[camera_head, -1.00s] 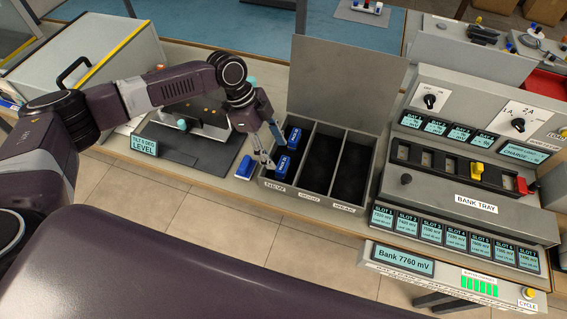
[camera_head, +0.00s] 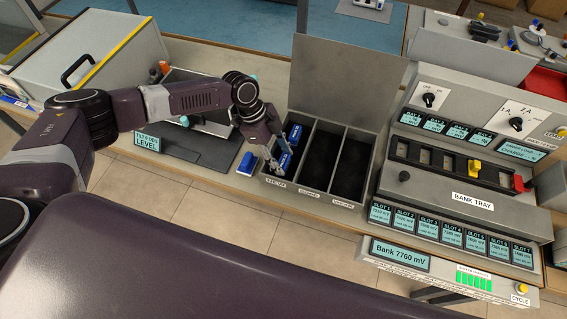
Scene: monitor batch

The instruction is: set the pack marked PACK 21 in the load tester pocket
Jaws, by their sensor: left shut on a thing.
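A three-compartment grey bin (camera_head: 322,205) stands open at the middle, its lid raised behind. Two blue packs lie in its left compartment: a far one (camera_head: 295,134) and a near one (camera_head: 284,162). A third blue pack (camera_head: 246,163) lies on the bench just left of the bin. My left gripper (camera_head: 274,160) reaches down into the left compartment and is shut on the near blue pack, partly covering it. The pack labels are too small to read, so I cannot tell which is PACK 21. I cannot identify the load tester pocket. My right gripper is not in view.
A fixture with a "LEVEL" display (camera_head: 147,142) stands left of the bin, partly behind my arm. The bank tray unit (camera_head: 470,205), with slots and a yellow piece (camera_head: 474,167), stands right. The bin's middle and right compartments look empty.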

